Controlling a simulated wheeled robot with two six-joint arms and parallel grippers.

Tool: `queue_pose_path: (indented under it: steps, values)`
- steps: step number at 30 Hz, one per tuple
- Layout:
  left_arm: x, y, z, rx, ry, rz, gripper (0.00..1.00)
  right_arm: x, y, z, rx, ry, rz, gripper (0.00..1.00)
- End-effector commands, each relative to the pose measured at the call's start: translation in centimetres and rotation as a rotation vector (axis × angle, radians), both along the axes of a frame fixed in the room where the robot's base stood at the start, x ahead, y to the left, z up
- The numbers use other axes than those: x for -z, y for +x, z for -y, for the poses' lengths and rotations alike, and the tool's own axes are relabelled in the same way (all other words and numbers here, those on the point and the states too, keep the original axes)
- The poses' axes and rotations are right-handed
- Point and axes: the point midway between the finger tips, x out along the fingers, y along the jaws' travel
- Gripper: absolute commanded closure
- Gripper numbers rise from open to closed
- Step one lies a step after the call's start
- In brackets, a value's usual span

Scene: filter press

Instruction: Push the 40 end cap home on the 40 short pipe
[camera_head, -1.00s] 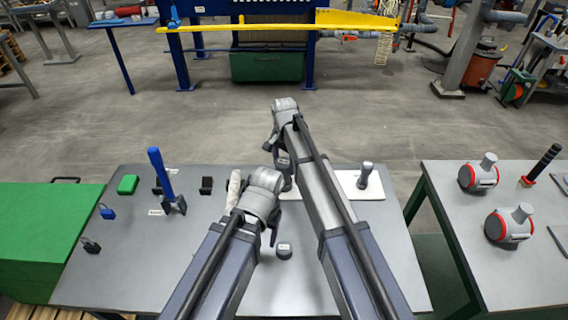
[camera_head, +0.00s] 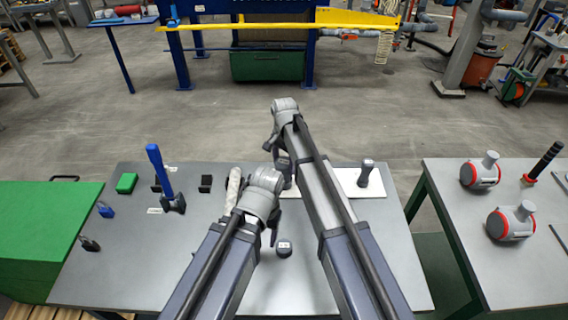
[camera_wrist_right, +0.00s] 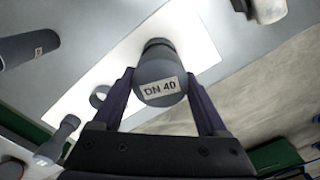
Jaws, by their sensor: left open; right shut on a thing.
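My right gripper (camera_wrist_right: 160,92) is shut on the grey end cap (camera_wrist_right: 160,80) labelled DN 40, its label facing the wrist camera. A dark, narrower round part (camera_wrist_right: 158,47) shows just beyond the cap, over the white board (camera_wrist_right: 112,75). It may be the 40 short pipe; the cap hides most of it, and I cannot tell how far the cap sits on it. In the head view the right gripper (camera_head: 282,160) is over the board's left part, mostly behind my arms. My left gripper (camera_head: 270,237) is open and empty above the table, partly hidden by its wrist.
A small labelled cap (camera_head: 283,249) stands by my left gripper. A grey fitting (camera_head: 366,173) stands on the board's right part. A second table (camera_head: 500,265) holds red-rimmed fittings.

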Motion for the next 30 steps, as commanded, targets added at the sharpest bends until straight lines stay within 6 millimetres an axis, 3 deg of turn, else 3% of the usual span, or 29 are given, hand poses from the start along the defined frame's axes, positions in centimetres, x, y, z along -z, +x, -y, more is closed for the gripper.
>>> queue_pose_path:
  steps: [1,2,4,16,30]
  values:
    - [0.2,0.0,0.0,0.0,0.0,0.0,0.35,0.2,0.0,0.0,0.0,0.0,0.0,0.87]
    - [0.1,0.0,0.0,0.0,0.0,0.0,0.35,0.1,0.0,0.0,0.0,0.0,0.0,0.22]
    - [0.1,0.0,0.0,0.0,0.0,0.0,0.35,0.1,0.0,0.0,0.0,0.0,0.0,0.14]
    - [-0.4,0.0,0.0,0.0,0.0,0.0,0.35,-0.4,0.0,0.0,0.0,0.0,0.0,0.12]
    - [-4.0,0.0,0.0,0.001,0.0,0.0,0.35,-4.0,0.0,0.0,0.0,0.0,0.0,0.12]
